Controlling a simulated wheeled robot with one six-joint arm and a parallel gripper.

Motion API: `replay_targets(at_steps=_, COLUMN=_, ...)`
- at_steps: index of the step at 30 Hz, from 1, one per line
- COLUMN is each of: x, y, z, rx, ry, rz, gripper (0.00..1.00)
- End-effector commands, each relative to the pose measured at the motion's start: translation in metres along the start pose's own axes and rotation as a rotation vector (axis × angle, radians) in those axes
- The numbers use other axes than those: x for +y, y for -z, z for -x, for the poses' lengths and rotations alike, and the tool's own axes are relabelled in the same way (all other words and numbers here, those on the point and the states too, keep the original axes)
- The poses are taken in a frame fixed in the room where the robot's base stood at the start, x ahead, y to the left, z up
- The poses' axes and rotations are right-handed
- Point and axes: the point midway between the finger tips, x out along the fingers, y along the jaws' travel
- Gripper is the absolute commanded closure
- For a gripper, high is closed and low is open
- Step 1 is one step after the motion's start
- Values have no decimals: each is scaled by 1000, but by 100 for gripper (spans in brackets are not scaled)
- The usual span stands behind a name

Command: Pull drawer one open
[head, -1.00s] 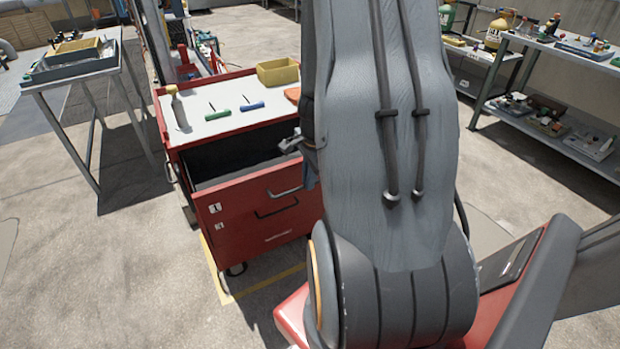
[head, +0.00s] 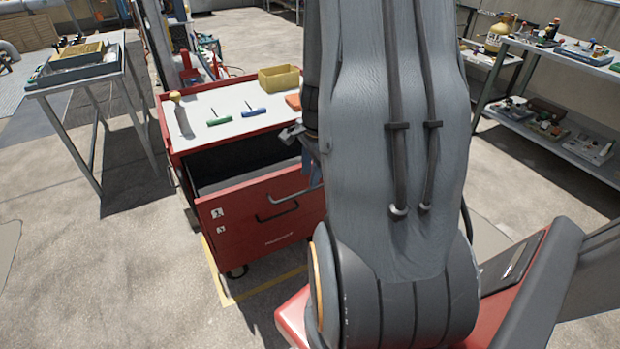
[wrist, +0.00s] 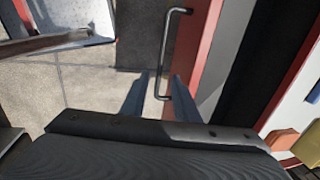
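The red tool cart (head: 180,150) stands left of my arm in the head view. Its top drawer (head: 250,197) is pulled out, with a dark gap showing behind its front. A bar handle (head: 312,193) is partly hidden by my arm; another handle (head: 277,211) sits lower. In the wrist view, a grey bar handle (wrist: 171,45) stands off a red front (wrist: 200,45). My gripper (wrist: 160,80) has its two blue fingers apart, one on each side of the handle's end. I see a gap, with no clear contact.
Screwdrivers, including a blue one (head: 253,112), and a yellow bin (head: 279,77) are on the cart top. A grey table (head: 80,84) stands at left and shelves (head: 560,65) at right. The floor in front of the cart is clear.

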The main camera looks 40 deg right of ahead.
Motion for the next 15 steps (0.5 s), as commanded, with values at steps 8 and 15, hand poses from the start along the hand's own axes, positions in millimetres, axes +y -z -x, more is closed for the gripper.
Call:
replay_targets(at_steps=8, x=0, y=0, z=23, rx=1, ry=1, rz=0, gripper=72)
replay_targets(at_steps=15, x=0, y=0, z=24, rx=0, ry=1, rz=0, gripper=72)
